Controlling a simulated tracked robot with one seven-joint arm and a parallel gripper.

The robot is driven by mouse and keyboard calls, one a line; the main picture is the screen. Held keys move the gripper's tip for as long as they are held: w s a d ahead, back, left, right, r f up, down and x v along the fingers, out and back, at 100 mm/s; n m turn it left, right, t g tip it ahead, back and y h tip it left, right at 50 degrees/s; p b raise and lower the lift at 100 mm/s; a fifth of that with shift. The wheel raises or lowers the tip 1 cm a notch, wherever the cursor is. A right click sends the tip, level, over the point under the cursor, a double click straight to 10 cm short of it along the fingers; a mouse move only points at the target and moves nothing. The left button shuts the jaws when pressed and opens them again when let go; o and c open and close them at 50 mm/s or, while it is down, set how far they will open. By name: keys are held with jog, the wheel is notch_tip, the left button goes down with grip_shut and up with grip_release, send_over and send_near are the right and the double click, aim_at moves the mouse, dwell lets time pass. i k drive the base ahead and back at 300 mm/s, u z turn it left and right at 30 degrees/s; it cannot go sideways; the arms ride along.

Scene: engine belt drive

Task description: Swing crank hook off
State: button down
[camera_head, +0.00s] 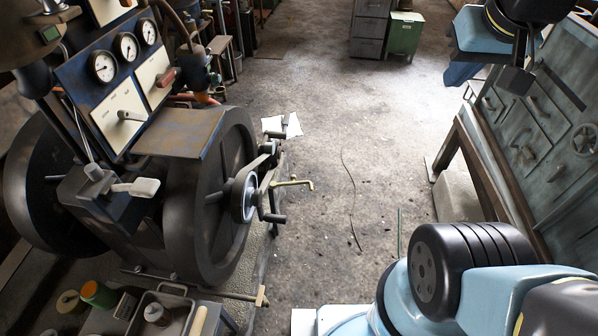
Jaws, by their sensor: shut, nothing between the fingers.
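The engine (190,200) stands at the left, with a large dark flywheel facing the aisle. A brass-coloured hook (292,183) sticks out to the right from the wheel's hub, its end bent down. A dark crank (262,165) with handle-like pegs is at the same hub. The hook's inner end lies against these parts, and I cannot tell exactly how it is joined. My gripper (516,78) is at the top right, dark, pointing down, shut and empty. It is far from the hook and crank.
A gauge panel (125,65) rises above the engine. A tray (175,296) with small items is at the bottom left. A grey-blue cabinet (560,130) on a bench stands at the right. A green box (403,35) is at the back. The middle floor is mostly clear.

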aim_at(293, 184)
jog(key=u, duration=0.1)
jog(key=k, duration=0.9)
jog(key=u, duration=0.45)
jog(key=i, duration=1)
